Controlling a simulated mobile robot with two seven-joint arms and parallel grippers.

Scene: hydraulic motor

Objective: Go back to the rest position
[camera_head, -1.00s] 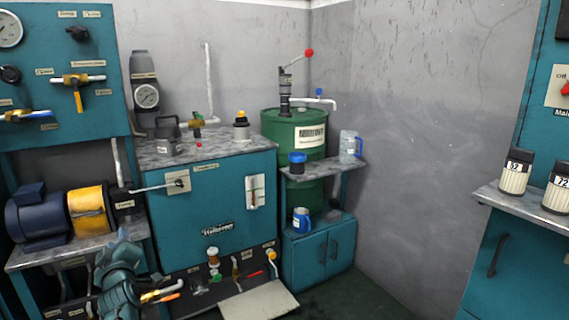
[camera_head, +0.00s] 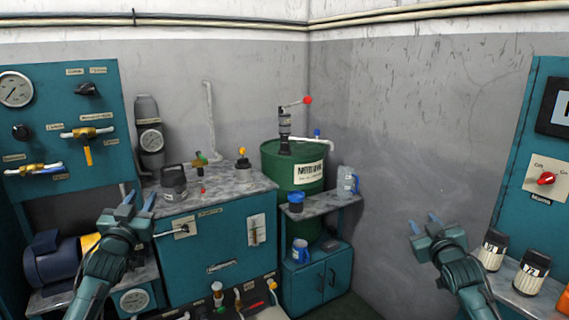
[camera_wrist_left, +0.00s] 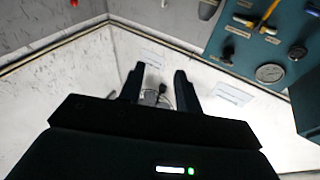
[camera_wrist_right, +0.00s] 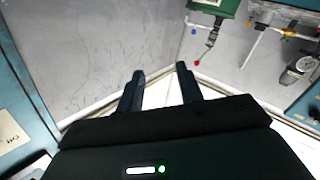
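My left gripper (camera_head: 138,205) is raised in front of the teal hydraulic unit at the left of the head view. Its two fingers are spread with nothing between them, as the left wrist view also shows (camera_wrist_left: 158,90). My right gripper (camera_head: 424,226) is raised in front of the bare grey wall at the right. Its fingers are apart and empty, also in the right wrist view (camera_wrist_right: 160,88). Both grippers point upward and touch nothing that I can see.
The teal cabinet (camera_head: 208,240) with a grey top stands behind my left arm. A green drum (camera_head: 290,165) and a small shelf (camera_head: 325,203) stand in the corner. Two labelled filters (camera_head: 531,273) sit beside my right arm. The space between my arms is free.

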